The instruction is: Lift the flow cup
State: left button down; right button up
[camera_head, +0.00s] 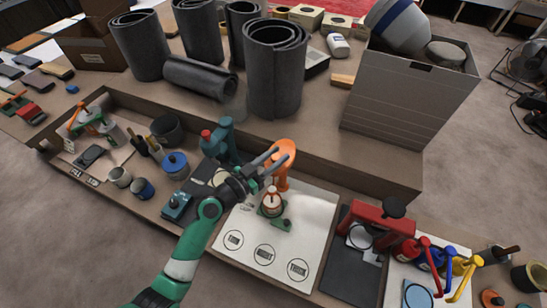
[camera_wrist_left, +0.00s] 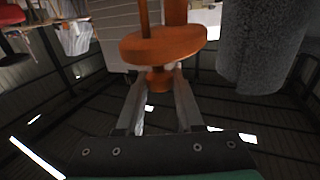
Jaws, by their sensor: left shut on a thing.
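The flow cup seems to be the orange piece (camera_head: 285,150) with a rounded, disc-like part, at the back of the white board (camera_head: 305,215). My left gripper (camera_head: 272,160) reaches it from the left. In the left wrist view, the fingers (camera_wrist_left: 160,78) are shut on its narrow orange neck (camera_wrist_left: 158,82), just beside the wide orange disc (camera_wrist_left: 165,45). The cup's inside is hidden. I cannot tell whether it is clear of its support. A small bottle-like piece (camera_head: 272,202) on a green base stands on the board in front. My right gripper is not in view.
Circles are printed on the board's front. A teal tool (camera_head: 220,143) stands close left of the gripper. A red clamp-like device (camera_head: 378,220) is on the right. Dark rolls (camera_head: 275,70) and a grey box (camera_head: 408,100) stand behind the tray wall.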

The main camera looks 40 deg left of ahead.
pick_arm(q)
jog(key=shift+r, duration=0.4)
jog(key=c, duration=0.8)
grip_release()
jog(key=shift+c, duration=0.2)
jog(key=o, duration=0.3)
jog(key=shift+f, duration=0.15)
jog(key=s+a, duration=0.1)
jog(key=s, duration=1)
jog(key=shift+s, duration=0.3)
